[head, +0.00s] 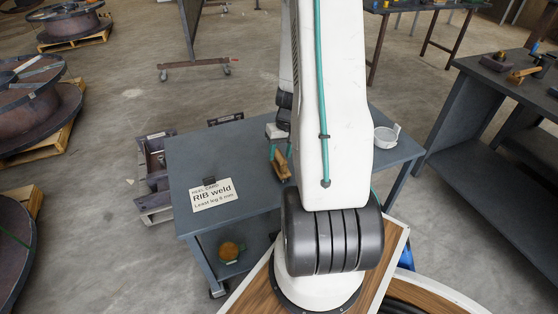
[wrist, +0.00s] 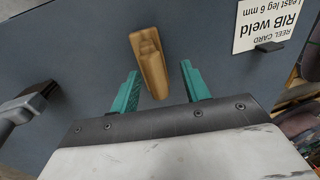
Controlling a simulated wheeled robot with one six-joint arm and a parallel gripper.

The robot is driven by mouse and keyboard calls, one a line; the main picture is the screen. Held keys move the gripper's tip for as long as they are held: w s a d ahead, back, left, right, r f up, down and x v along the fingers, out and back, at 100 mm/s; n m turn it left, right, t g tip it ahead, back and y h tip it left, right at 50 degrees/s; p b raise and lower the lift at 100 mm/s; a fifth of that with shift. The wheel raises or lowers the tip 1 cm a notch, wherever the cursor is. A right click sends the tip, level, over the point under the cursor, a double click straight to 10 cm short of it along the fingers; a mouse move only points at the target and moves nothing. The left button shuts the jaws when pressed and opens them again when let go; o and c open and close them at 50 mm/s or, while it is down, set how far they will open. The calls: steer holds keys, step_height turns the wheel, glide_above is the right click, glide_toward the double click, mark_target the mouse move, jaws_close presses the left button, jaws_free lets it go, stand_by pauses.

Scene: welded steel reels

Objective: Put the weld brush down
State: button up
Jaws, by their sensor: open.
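The weld brush (wrist: 152,65), of which I see a tan wooden body, is on the grey table top (head: 240,150). In the head view it shows (head: 281,167) just below my gripper (head: 275,150), partly behind my arm. In the wrist view my gripper (wrist: 160,75) has its two teal fingers spread apart, with the brush's near end between them and clear space on both sides. The fingers do not grip it. The bristles are not visible.
The lower shelf holds a yellow-brown item (head: 230,251). Bare table lies between card and brush.

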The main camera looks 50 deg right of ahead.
steer(key=r, duration=0.4)
steer(key=d+r, duration=0.1)
steer(key=r, duration=0.2)
steer(key=shift+s, duration=0.3)
steer(key=w+a+r+n, duration=0.2)
steer(key=a+r+n, duration=0.1)
steer(key=a+r, duration=1.3)
steer(key=s+a+r+n+h, duration=0.1)
steer(key=s+a+r, duration=0.3)
steer(key=s+a, duration=0.2)
steer(key=s+a+r+n, duration=0.2)
steer(key=s+a+r, duration=0.3)
steer(key=s+a, duration=0.2)
steer(key=shift+a+h, duration=0.4)
steer(key=shift+a, duration=0.85)
steer(key=shift+o, duration=0.3)
